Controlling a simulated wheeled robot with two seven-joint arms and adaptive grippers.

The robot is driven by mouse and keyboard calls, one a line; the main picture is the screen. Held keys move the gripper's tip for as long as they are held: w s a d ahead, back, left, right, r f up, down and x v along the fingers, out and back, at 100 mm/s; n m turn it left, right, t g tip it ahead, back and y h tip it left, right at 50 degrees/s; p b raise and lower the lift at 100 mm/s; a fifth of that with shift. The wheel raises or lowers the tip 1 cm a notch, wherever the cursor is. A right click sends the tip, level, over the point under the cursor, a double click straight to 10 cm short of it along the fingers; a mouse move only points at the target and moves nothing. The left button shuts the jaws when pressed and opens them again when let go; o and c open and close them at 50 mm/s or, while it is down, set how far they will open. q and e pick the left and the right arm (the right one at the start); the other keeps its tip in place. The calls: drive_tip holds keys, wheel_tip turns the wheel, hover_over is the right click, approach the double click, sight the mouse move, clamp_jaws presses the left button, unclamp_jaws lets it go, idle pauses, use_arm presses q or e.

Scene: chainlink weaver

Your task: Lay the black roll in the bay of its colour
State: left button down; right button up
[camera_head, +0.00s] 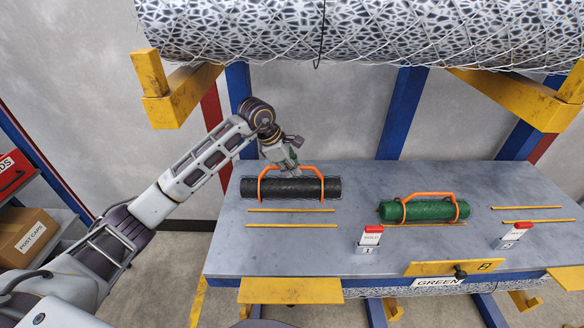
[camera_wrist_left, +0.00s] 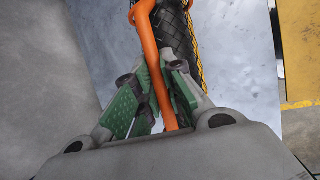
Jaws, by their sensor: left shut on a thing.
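The black roll (camera_head: 290,188) lies lengthwise left to right at the left part of the grey table (camera_head: 330,255), with an orange handle (camera_head: 262,181) over it. My left gripper (camera_head: 288,167) comes down from above and is shut on the handle's top bar. In the left wrist view the orange handle (camera_wrist_left: 148,40) runs between the green finger pads (camera_wrist_left: 150,98), with the black mesh roll (camera_wrist_left: 178,35) beyond. I cannot tell whether the roll touches the table. A pair of yellow strips (camera_head: 291,211) lies just in front of it. My right gripper is not in view.
A green roll (camera_head: 425,210) with an orange handle lies right of centre by a yellow strip. More strips (camera_head: 527,207) lie bare at the right. Red-topped markers (camera_head: 369,240) and a GREEN label (camera_head: 438,282) stand along the front. A large mesh roll (camera_head: 370,30) hangs above.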

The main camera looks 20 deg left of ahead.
sight(289, 179)
use_arm(q)
drive_tip(key=shift+f, duration=0.1)
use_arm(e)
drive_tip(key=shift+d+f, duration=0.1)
use_arm(q)
drive_tip(key=shift+f, duration=0.35)
drive_tip(key=shift+f+b, duration=0.7)
drive_tip(key=shift+f, duration=0.35)
drive_tip(key=shift+f+b, duration=0.95)
drive_tip(key=shift+f, duration=1.1)
drive_tip(key=shift+f+b, duration=1.05)
drive_tip(key=shift+f, duration=0.2)
drive_tip(key=shift+f+b, duration=0.3)
drive_tip(key=shift+f, duration=0.2)
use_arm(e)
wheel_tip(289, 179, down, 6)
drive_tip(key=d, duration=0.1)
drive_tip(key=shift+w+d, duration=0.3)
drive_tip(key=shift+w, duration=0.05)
use_arm(q)
drive_tip(key=shift+f+b, duration=0.5)
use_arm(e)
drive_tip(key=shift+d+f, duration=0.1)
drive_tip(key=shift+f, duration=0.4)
